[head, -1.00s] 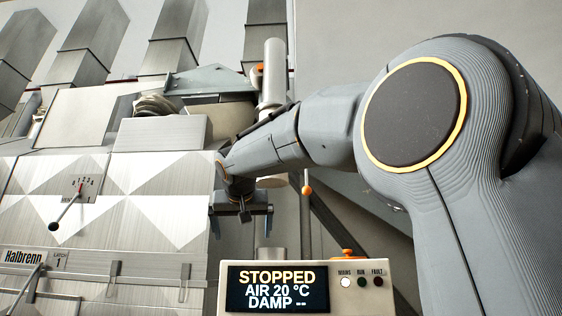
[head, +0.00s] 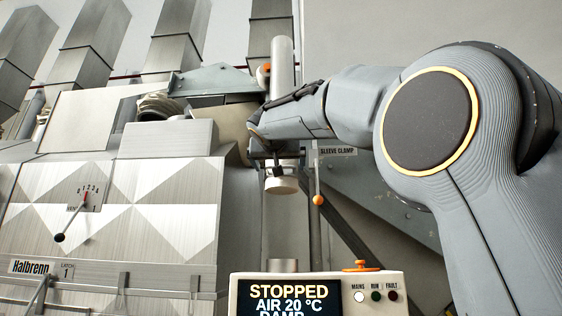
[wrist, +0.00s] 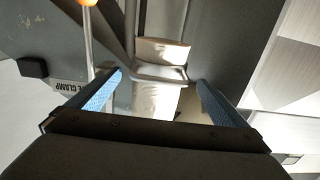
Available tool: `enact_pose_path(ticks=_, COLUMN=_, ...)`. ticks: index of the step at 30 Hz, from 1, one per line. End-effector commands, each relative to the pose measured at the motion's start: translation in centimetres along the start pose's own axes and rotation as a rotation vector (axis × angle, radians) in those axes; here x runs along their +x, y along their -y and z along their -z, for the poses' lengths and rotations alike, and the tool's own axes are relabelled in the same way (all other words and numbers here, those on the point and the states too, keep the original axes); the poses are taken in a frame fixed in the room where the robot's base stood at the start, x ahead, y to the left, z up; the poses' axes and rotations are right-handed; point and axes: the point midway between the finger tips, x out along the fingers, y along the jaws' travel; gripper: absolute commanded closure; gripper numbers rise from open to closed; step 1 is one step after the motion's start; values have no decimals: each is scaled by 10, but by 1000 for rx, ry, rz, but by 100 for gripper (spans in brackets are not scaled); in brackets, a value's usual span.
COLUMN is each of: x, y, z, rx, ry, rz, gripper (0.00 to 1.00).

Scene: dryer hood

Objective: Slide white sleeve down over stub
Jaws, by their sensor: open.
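The white sleeve (head: 282,62) is an upright pipe; its wider lower end (head: 281,184) shows below my gripper in the head view. My gripper (head: 279,158) is open at the sleeve's lower part, with the arm hiding the stretch above. In the wrist view my gripper (wrist: 160,80) has one blue-padded finger on each side of the sleeve (wrist: 155,98), with gaps visible on both sides. A raised collar and the wider end show between and beyond the fingertips. The grey stub (head: 283,266) stands below, just behind the control box, apart from the sleeve; its lower part is hidden.
A lever with an orange knob (head: 318,200) hangs right of the sleeve, near a "SLEEVE CLAMP" label (head: 338,152). The control box (head: 318,290) reads "STOPPED". The metal dryer housing (head: 120,215) stands left. A slanting grey panel (head: 385,200) lies to the right.

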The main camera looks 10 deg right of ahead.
Motion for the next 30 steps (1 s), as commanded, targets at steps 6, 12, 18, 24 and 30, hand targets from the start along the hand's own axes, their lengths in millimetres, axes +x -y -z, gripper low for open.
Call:
enact_pose_path(ticks=6, x=16, y=0, z=0, rx=-1, ry=1, rz=-1, gripper=2)
enact_pose_path(ticks=12, x=18, y=0, z=-1, rx=-1, ry=1, rz=0, gripper=2)
enact_pose_path(ticks=18, x=18, y=0, z=-1, rx=-1, ry=1, rz=0, gripper=21)
enact_pose_path(ticks=24, x=18, y=0, z=-1, rx=-1, ry=1, rz=0, gripper=54)
enact_pose_path(ticks=30, x=18, y=0, z=-2, rx=-1, ry=1, rz=0, gripper=61)
